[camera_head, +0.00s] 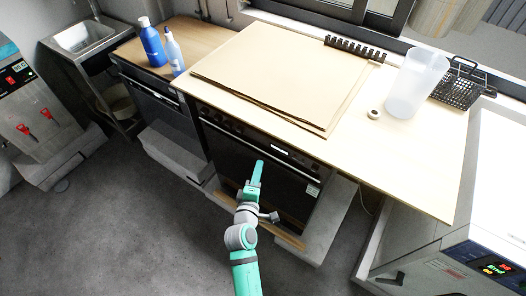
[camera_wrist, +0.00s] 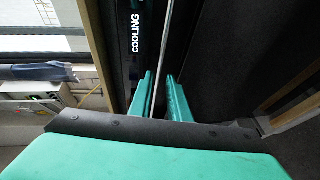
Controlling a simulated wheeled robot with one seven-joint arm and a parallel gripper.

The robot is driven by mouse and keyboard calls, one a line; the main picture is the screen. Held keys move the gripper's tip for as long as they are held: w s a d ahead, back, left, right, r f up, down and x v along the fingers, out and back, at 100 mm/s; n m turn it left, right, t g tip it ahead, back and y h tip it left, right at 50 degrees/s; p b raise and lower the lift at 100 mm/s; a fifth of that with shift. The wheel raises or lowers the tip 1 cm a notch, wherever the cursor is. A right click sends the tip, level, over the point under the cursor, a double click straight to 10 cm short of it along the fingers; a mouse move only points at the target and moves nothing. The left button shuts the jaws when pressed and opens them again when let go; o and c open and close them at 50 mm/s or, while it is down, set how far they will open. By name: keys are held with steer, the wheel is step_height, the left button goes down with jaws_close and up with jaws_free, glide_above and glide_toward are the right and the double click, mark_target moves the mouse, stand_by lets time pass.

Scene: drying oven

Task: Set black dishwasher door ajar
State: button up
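A black built-in appliance (camera_head: 225,148) stands under the middle of the wooden counter; its front looks shut, with a control strip along the top. A second black-fronted appliance (camera_head: 160,100) is under the counter to its left; I cannot tell for certain which is the dishwasher. My gripper (camera_head: 258,170) is in front of the middle appliance. In the wrist view, my gripper (camera_wrist: 158,88) has its two green fingers apart, with a thin pale edge running up between them. Contact with that edge is not clear. A black panel (camera_wrist: 136,50) marked "COOLING" is beside the left finger.
The counter (camera_head: 430,150) holds cardboard sheets (camera_head: 270,70), a translucent jug (camera_head: 415,85), a tape roll (camera_head: 374,114), a black basket (camera_head: 458,88) and two blue bottles (camera_head: 153,45). A white machine (camera_head: 480,240) stands at right. The grey floor (camera_head: 150,230) at left is clear.

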mark_target(263, 151)
steer(key=x, duration=1)
jaws_close()
